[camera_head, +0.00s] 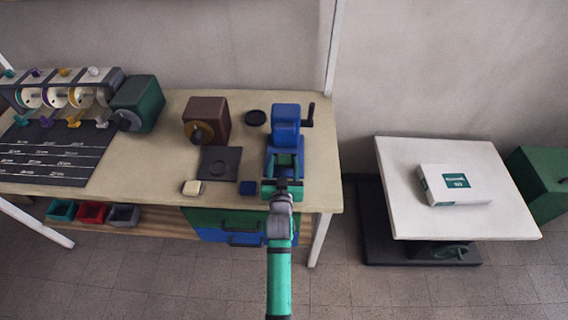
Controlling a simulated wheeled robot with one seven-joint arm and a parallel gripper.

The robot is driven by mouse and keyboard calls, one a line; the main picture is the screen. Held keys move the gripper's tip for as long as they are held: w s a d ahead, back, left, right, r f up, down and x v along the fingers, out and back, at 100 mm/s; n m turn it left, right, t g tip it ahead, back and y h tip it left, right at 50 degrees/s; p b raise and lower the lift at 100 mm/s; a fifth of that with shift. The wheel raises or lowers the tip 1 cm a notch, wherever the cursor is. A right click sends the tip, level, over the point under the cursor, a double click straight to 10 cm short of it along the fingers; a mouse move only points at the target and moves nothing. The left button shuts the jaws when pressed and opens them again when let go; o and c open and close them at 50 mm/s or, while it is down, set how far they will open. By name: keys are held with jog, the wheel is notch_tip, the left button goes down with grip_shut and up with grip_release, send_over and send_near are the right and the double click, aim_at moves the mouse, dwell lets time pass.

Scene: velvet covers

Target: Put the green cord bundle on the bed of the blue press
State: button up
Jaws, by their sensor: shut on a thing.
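The blue press (286,120) stands at the right end of the bench, with a dark crank handle on its right side. Its bed is the low blue part in front, largely covered from this view by my gripper (285,168). My gripper is over the front of the bed and is shut on a small dark green thing (286,158), which I take to be the green cord bundle. Its shape is mostly hidden by the fingers. I cannot tell whether it touches the bed.
A brown machine (206,120), a dark plate (220,162), a cream block (193,187) and a small blue block (248,187) are left of the press. A black round dish (255,117) lies behind. A white table (460,217) with a box (455,184) stands to the right.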

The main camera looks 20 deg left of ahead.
jog(key=shift+f, duration=0.15)
jog(key=o, duration=1.1)
jog(key=shift+r, duration=0.2)
jog(key=v, duration=1.2)
jog(key=shift+f, duration=0.1)
jog(key=s+d+f+m+h, duration=0.1)
jog(key=s+d+f, duration=0.1)
jog(key=s+d, duration=0.5)
jog(key=s+d+f+m+h, duration=0.15)
jog(key=s+d, duration=0.25)
jog(key=s, duration=0.7)
jog(key=s+d+r+h, duration=0.1)
jog(key=s+d+r, duration=0.1)
jog(key=s, duration=0.6)
jog(key=s+d+r+h, duration=0.1)
jog(key=s+d+r, duration=0.1)
jog(key=s, duration=0.6)
jog(key=shift+d+r+m, duration=0.3)
jog(key=shift+d+m, duration=0.05)
jog(key=shift+d, duration=0.4)
